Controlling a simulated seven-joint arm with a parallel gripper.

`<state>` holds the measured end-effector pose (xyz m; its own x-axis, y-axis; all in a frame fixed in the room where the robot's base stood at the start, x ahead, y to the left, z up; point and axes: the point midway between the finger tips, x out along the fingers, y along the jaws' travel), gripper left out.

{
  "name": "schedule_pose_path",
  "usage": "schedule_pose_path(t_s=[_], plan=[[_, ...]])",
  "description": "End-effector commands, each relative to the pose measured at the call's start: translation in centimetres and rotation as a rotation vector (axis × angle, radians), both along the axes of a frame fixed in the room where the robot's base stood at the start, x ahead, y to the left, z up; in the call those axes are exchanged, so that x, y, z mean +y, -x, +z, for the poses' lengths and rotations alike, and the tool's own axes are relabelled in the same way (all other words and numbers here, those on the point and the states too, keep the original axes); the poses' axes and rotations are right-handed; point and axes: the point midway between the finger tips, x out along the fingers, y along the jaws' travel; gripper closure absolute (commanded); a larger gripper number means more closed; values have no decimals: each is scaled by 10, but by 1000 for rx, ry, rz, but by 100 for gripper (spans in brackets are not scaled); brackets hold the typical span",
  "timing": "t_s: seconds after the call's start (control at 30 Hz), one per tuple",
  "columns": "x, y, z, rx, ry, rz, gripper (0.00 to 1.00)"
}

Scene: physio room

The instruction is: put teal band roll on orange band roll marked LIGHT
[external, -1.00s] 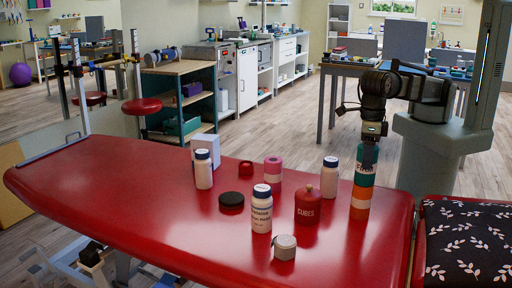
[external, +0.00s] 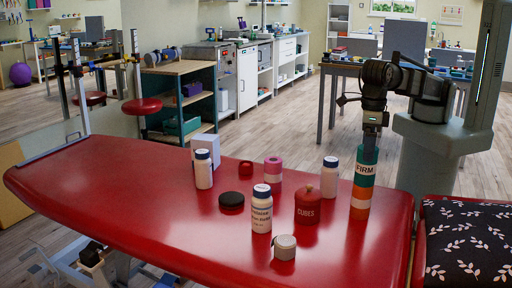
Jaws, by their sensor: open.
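The teal band roll (external: 365,168), marked FIRM, stands upright on top of the orange band roll (external: 361,200) near the right end of the red table. The LIGHT mark on the orange roll is not readable. My gripper (external: 371,143) is open just above the teal roll, at its top edge. Its fingertips are small and dark here, and I cannot tell whether they still touch the roll.
On the red table (external: 140,215) stand a white bottle (external: 330,177) and a red CUBES jar (external: 307,206) left of the stack. Further left are more bottles, a pink roll (external: 273,169) and a black disc (external: 231,200). A patterned cushion (external: 465,240) lies right.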

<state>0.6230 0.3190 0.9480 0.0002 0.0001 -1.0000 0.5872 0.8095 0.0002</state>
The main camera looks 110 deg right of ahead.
Motion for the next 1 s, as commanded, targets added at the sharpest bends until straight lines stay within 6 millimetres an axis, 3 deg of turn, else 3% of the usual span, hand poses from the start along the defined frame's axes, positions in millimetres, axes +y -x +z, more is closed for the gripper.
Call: schedule_pose_path(t_s=[0.3,0.5,0.7,1.0], plan=[[1,-1,53,-1,0,0,11],[1,-1,78,-1,-1,0,11],[0,0,91,0,0,0,11],[0,0,93,1,1,0,11]])
